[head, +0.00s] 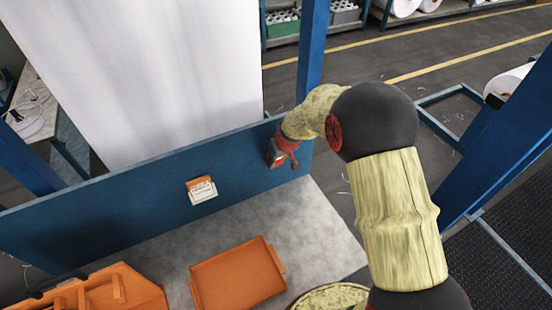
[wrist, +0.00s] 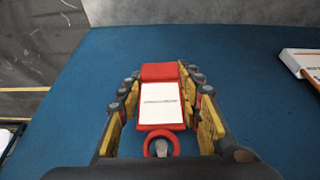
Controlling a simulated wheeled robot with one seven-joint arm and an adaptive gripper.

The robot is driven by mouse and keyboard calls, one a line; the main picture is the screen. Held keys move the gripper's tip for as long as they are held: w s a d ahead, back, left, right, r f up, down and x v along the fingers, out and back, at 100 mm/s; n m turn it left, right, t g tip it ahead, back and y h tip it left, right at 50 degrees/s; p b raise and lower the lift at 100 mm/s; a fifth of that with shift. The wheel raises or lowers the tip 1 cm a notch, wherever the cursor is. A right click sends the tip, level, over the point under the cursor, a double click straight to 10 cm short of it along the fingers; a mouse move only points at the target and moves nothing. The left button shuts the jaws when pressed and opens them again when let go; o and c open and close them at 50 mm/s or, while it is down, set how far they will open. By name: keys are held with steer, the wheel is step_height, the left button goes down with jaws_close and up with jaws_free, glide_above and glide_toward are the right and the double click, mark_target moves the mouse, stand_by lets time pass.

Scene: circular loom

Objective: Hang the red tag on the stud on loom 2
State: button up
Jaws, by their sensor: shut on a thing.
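The red tag (wrist: 161,73) has a white label and a red ring at one end. It sits between the fingers of my gripper (wrist: 160,92), which is shut on it, against or close to the blue panel. A grey stud (wrist: 161,148) shows inside the ring in the wrist view; I cannot tell how far it passes through. In the head view my gripper (head: 281,158) is at the right end of the blue panel (head: 120,212), and the tag is mostly hidden there.
An orange-and-white card holder (head: 201,190) is on the panel to the left; it also shows in the wrist view (wrist: 302,64). An orange tray (head: 238,276) and an orange bin (head: 110,292) are on the grey tabletop (head: 310,235). A blue post (head: 311,50) stands just behind my gripper.

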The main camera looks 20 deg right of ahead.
steer(key=shift+s+r, duration=0.15)
steer(key=shift+s, duration=0.25)
steer(key=s, duration=0.1)
steer(key=s+b, duration=0.1)
steer(key=s, duration=0.1)
steer(key=s+d, duration=0.1)
steer(key=shift+s+r+b, duration=0.3)
steer(key=shift+s+b, duration=0.05)
stand_by(0.4)
